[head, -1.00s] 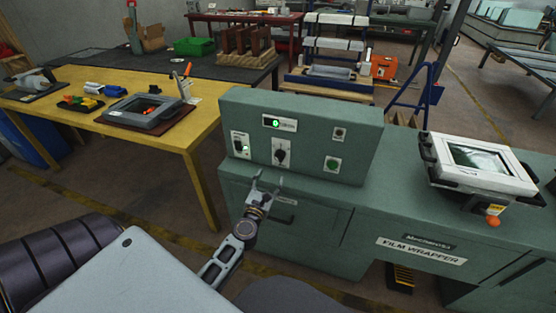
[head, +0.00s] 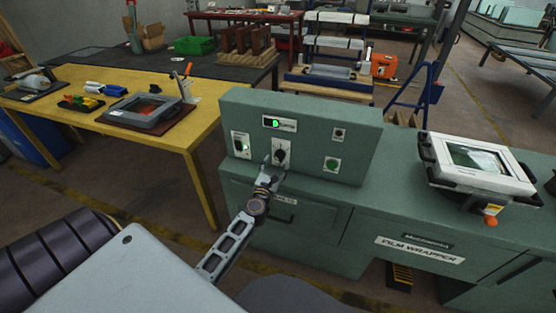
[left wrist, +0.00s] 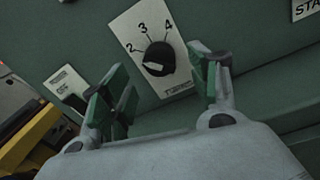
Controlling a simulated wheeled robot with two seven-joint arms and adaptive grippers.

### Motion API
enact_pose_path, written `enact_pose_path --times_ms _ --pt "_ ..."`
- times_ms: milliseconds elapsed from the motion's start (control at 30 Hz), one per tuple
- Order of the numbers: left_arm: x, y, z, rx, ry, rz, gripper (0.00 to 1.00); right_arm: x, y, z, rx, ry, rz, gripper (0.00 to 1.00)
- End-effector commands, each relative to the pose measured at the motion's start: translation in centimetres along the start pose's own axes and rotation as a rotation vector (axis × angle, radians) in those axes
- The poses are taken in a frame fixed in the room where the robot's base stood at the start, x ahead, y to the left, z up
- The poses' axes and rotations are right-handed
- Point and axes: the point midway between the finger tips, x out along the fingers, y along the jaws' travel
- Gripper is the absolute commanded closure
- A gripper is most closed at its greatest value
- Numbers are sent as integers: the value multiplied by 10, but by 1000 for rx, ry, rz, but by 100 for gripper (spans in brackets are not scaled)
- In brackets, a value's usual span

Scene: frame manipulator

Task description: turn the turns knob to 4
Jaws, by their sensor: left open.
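The turns knob (head: 280,156) is a small black dial on a white plate, low in the middle of the green control box's front face. In the left wrist view the knob (left wrist: 158,58) shows the numbers 2, 3 and 4 around it, 2 at left and 4 at right. A white mark lies on its lower left side; I cannot tell surely which number it points to. My left gripper (head: 274,167) is just in front of the knob. In the wrist view its two green-padded fingers (left wrist: 160,80) are spread on either side of the knob, apart from it. My right gripper is not in view.
The control box (head: 300,105) also carries a lit green display (head: 279,123), a switch (head: 240,146) on the left and a green button (head: 332,164) on the right. A yellow table (head: 180,135) is at left.

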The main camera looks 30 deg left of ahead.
Motion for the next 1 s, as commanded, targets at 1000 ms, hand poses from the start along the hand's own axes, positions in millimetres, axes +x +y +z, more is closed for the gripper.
enact_pose_path --times_ms 1000 --pt "43 0 0 0 0 0 43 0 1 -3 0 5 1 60"
